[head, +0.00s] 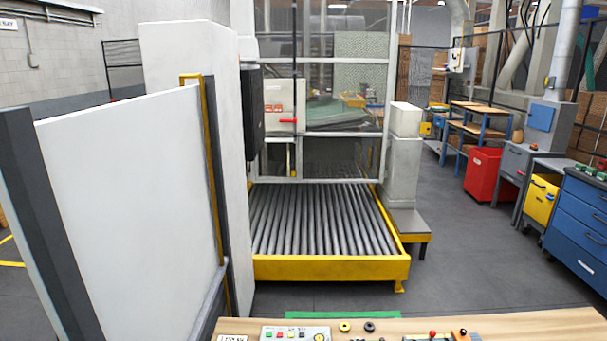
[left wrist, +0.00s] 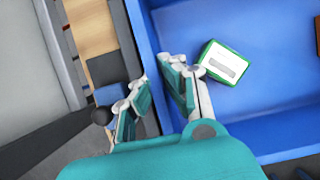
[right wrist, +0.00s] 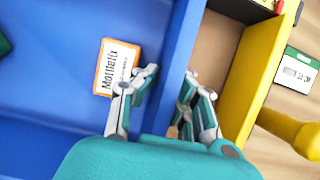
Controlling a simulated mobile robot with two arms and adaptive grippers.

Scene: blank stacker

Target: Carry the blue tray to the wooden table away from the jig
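The blue tray fills much of the left wrist view (left wrist: 240,115), and it also shows in the right wrist view (right wrist: 50,125). My left gripper (left wrist: 160,90) has its fingers apart, one on each side of a tray wall. My right gripper (right wrist: 168,95) likewise has spread fingers astride the opposite wall. I see no clear squeeze on either wall. In the head view the tray and both grippers are out of sight. I cannot make out the jig.
A wooden surface with a button panel (head: 295,333) and small rings (head: 345,326) lies at the bottom of the head view. Beyond stands a yellow-framed roller conveyor (head: 330,267), with a white panel (head: 130,200) to its left. A yellow-walled bin (right wrist: 245,85) adjoins the tray.

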